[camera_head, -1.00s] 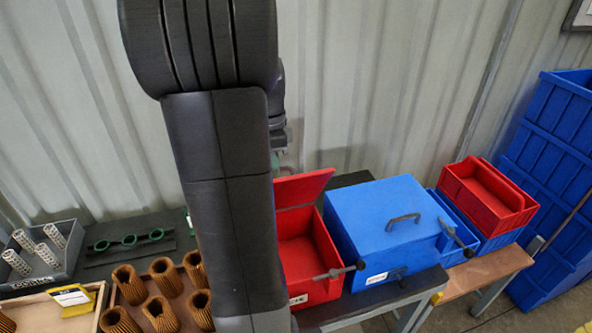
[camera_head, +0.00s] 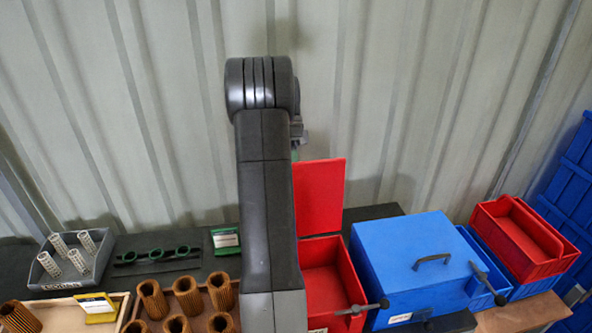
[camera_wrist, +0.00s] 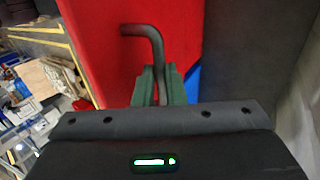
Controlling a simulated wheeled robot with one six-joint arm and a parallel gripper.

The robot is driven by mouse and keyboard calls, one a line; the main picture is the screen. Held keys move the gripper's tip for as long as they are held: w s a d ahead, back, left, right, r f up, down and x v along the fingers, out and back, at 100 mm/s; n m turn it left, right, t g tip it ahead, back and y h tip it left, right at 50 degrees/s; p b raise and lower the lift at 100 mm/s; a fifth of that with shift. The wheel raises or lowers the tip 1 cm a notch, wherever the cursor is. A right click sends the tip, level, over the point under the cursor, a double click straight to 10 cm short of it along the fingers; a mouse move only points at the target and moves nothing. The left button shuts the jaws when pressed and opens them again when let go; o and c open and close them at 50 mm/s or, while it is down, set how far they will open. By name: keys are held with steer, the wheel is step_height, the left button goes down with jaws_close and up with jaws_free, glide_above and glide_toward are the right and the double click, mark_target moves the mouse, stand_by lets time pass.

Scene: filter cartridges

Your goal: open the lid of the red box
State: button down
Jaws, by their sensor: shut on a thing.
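The red box (camera_head: 345,264) stands on the dark bench in the head view, right of my arm, with its inside showing. Its red lid (camera_head: 320,194) is raised and stands about upright at the back of the box. In the wrist view the lid (camera_wrist: 96,38) fills the upper middle, with a dark bent handle (camera_wrist: 141,31) on it. My gripper (camera_wrist: 160,86) has green fingers shut on the handle's lower end. My arm hides the gripper and the left part of the box and lid in the head view.
A shut blue box (camera_head: 405,247) with a grey handle stands close to the right. Red bins (camera_head: 553,266) are further right. Brown ribbed cartridges (camera_head: 153,299), a grey tray (camera_head: 50,281) and a green-ringed rack (camera_head: 157,256) are on the left. A corrugated wall rises behind.

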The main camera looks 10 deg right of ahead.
steer(key=shift+w+a+f, duration=0.1)
steer(key=shift+w+f, duration=0.15)
steer(key=shift+f, duration=0.3)
steer(key=shift+g, duration=0.3)
steer(key=c, duration=1.5)
jaws_free()
steer(key=shift+w, duration=0.15)
steer(key=shift+r, duration=0.15)
steer(key=shift+r, duration=0.15)
